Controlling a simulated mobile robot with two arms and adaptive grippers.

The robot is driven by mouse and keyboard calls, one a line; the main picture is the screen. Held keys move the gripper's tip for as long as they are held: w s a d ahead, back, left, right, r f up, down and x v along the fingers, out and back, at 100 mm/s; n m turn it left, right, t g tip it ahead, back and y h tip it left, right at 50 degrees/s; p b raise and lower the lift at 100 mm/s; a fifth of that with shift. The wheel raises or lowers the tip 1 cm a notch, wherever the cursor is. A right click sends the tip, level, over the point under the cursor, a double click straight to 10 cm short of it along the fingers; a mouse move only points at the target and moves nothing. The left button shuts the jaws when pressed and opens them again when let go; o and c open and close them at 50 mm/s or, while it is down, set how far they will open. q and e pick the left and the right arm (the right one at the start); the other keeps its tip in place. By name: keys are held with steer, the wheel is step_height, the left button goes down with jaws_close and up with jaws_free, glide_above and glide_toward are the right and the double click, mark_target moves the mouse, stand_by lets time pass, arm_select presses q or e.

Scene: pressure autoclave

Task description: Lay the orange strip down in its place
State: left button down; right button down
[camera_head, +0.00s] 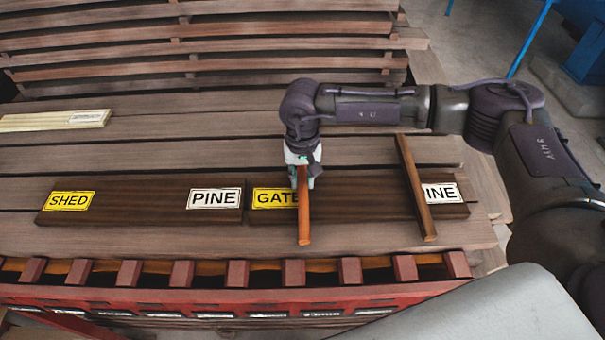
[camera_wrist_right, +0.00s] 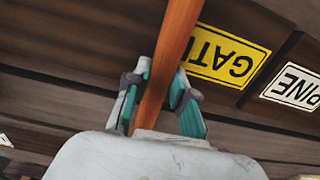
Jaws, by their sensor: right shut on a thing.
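The orange strip (camera_head: 304,215) is held in my right gripper (camera_head: 303,170), whose fingers close on its two sides. The strip points toward the front edge of the stack and crosses the right-hand dark board (camera_head: 350,203), partly covering the end of its yellow GATE label (camera_head: 272,198). I cannot tell whether the strip touches the board. In the right wrist view the strip (camera_wrist_right: 171,60) runs up between the teal fingers (camera_wrist_right: 158,100), beside the GATE label (camera_wrist_right: 228,55). My left gripper is not in view.
A browner strip (camera_head: 415,188) lies across the right-hand board, covering part of a white label (camera_head: 441,193). A left-hand dark board (camera_head: 140,200) carries SHED (camera_head: 69,201) and PINE (camera_head: 214,198) labels. Pale strips (camera_head: 55,121) lie at left. A red slotted rack (camera_head: 240,273) runs along the front.

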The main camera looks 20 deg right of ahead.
mark_target(302, 180)
steer(key=shift+f+b, duration=0.2)
steer(key=shift+b, duration=0.1)
steer(key=c, duration=1)
jaws_free()
steer(key=shift+r, duration=0.1)
steer(key=shift+r, duration=0.3)
step_height(302, 180, up, 12)
steer(key=b, duration=0.3)
steer(key=shift+f+b, duration=0.1)
steer(key=shift+b, duration=0.25)
